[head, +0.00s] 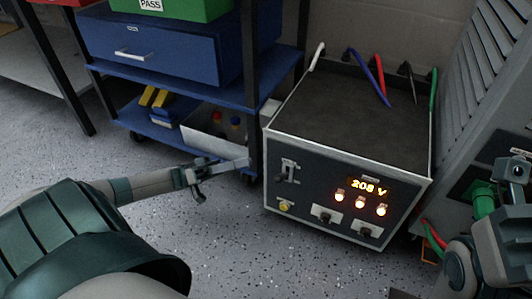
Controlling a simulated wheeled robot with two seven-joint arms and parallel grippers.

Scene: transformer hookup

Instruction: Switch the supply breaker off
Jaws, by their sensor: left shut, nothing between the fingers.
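The supply unit (318,228) is a dark grey box with a pale frame, standing on the floor right of centre. Its display (369,187) reads 208 V, and three orange lamps below it are lit. The breaker lever (288,170) is at the upper left of the front panel; its exact position is too small to tell. My left gripper (246,163) is shut and empty, pointing right, a little left of the lever and apart from it in the picture. Part of my right arm shows at the lower right; its fingers are not seen.
A blue shelf cart (165,50) with a green box (185,8) stands behind my left arm. Coloured leads (382,80) rise behind the supply unit. A grey finned cabinet (485,90) stands close on the right. The floor in front of the unit is clear.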

